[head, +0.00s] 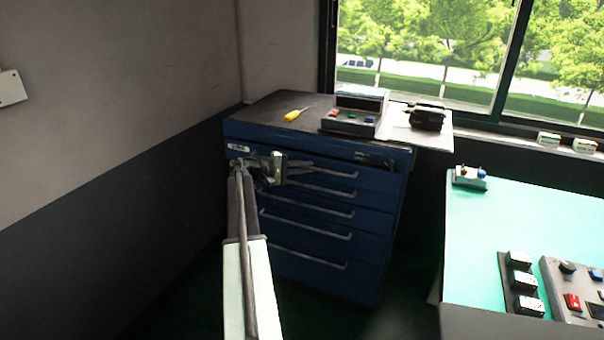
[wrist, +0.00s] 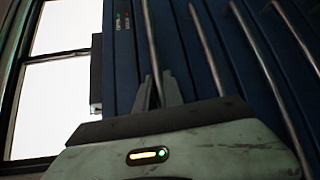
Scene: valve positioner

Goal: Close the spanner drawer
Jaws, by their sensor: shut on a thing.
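A blue drawer cabinet (head: 330,235) stands in the corner under the window, with several drawers and long bar handles. The top drawer (head: 330,170) seems to stand slightly out, with small dark items showing at its right end; I cannot read a label naming it. My gripper (head: 262,166) is at the left part of the top drawer's front. In the wrist view, my gripper's fingers (wrist: 158,92) are shut around a bar handle (wrist: 151,35), one on each side of it. The gripper and arm hide the handle's left end in the head view.
On the cabinet top (head: 275,104) are a yellow screwdriver (head: 296,114), a grey box with coloured buttons (head: 353,112) and a black device (head: 427,117). A turquoise table (head: 500,235) with control boxes stands at the right. A wall is at the left.

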